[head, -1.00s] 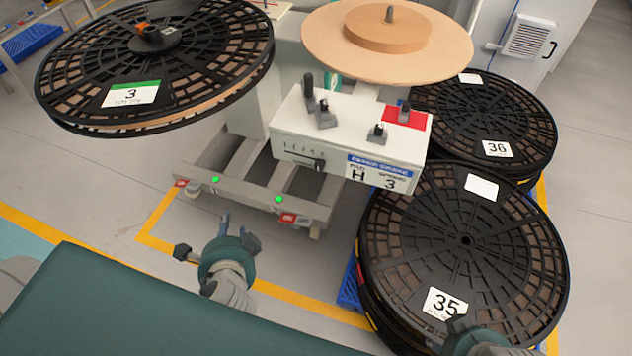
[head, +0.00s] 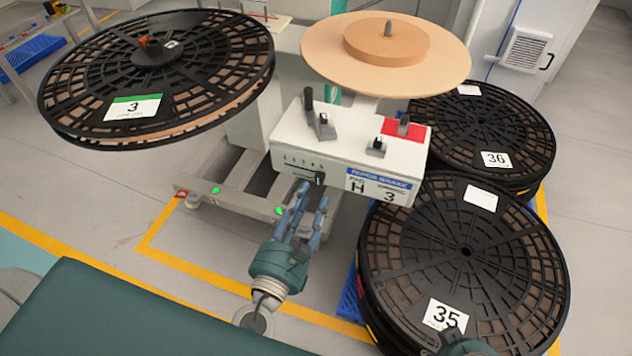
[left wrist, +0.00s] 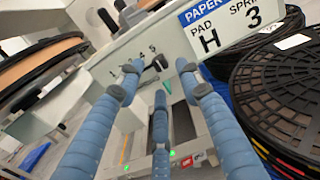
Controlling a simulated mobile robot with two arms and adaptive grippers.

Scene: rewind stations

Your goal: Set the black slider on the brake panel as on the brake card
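The white brake panel (head: 335,135) stands mid-view. The black slider (head: 320,178) is on its front face, at the right end of a slot under a row of small marks. The brake card (head: 378,187) beside it reads PAD H, SPRING 3; it also shows in the left wrist view (left wrist: 230,25). My left gripper (head: 312,195) is open, its fingers pointing up at the panel just below the slider. In the left wrist view the slider (left wrist: 160,62) shows between the spread fingertips; contact cannot be told. My right gripper (head: 465,345) is partly cut off at the bottom edge.
On the panel top are a black lever (head: 308,98), small switches and a red patch (head: 403,130). Black reels labelled 3 (head: 150,75), 35 (head: 465,250) and 36 (head: 490,130) surround it. Floor in front is open.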

